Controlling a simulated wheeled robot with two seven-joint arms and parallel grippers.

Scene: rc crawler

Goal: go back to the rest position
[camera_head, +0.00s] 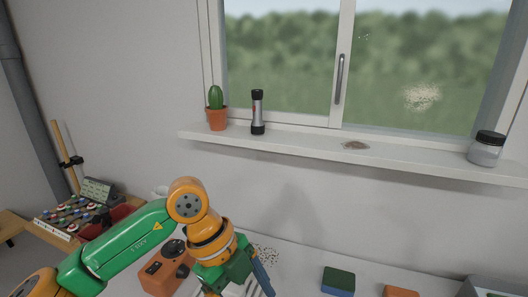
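My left arm, green and orange, comes in from the left and bends downward over the white worktop. My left gripper (238,284) is at the bottom edge of the view, low over the worktop, right of an orange box with dark knobs (165,272). Its fingertips are cut off or hidden, so I cannot tell whether it is open or shut. A dark blue piece shows at its right side; I cannot tell whether it is part of the gripper or a separate thing. My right gripper is not in view.
A window sill (300,144) holds a potted cactus (217,117), a flashlight (257,112), a brown patch (355,146) and a lidded jar (486,149). A green-topped blue block (338,281) and an orange block (401,292) lie at lower right. A control panel (75,214) stands at left.

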